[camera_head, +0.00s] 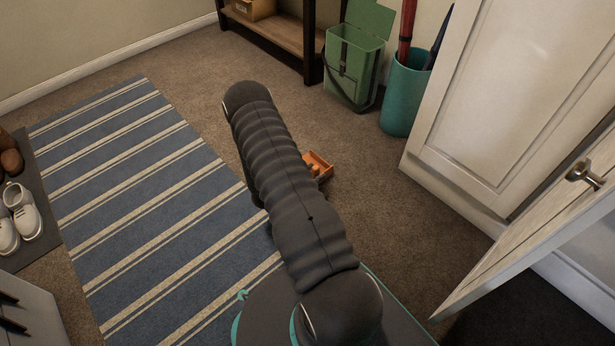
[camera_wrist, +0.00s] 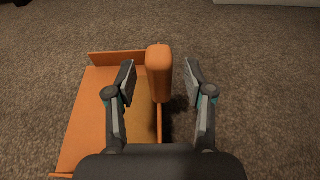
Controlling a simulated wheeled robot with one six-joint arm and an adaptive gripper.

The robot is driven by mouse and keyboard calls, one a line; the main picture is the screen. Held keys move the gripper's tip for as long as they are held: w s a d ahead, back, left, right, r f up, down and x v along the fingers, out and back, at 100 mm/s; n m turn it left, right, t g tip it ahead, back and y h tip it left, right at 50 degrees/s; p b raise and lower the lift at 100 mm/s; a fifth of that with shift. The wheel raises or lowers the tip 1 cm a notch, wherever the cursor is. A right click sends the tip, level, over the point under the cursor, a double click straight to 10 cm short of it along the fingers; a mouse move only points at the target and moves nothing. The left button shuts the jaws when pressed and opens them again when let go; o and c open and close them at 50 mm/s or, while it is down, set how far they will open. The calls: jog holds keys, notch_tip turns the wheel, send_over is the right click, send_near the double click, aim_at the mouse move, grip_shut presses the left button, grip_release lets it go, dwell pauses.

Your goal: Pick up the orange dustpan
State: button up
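The orange dustpan (camera_head: 318,161) lies on the brown carpet beside my dark arm, which hides part of it in the head view. In the wrist view the dustpan's flat pan (camera_wrist: 92,120) spreads to the left, under my left finger. Its upright orange handle (camera_wrist: 159,72) stands between the two fingers of my gripper (camera_wrist: 160,82). The fingers are apart, with a gap on each side of the handle, so my gripper is open. My gripper is hidden behind my arm in the head view.
A blue striped rug (camera_head: 150,190) lies left of the dustpan. A green bin (camera_head: 352,70), a teal umbrella holder (camera_head: 403,95) and a white cabinet (camera_head: 500,100) with an open door (camera_head: 545,225) stand to the right. Shoes (camera_head: 20,215) sit on a mat at left. Carpet around the dustpan is clear.

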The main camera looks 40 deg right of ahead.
grip_shut()
jog(key=shift+r, duration=0.1)
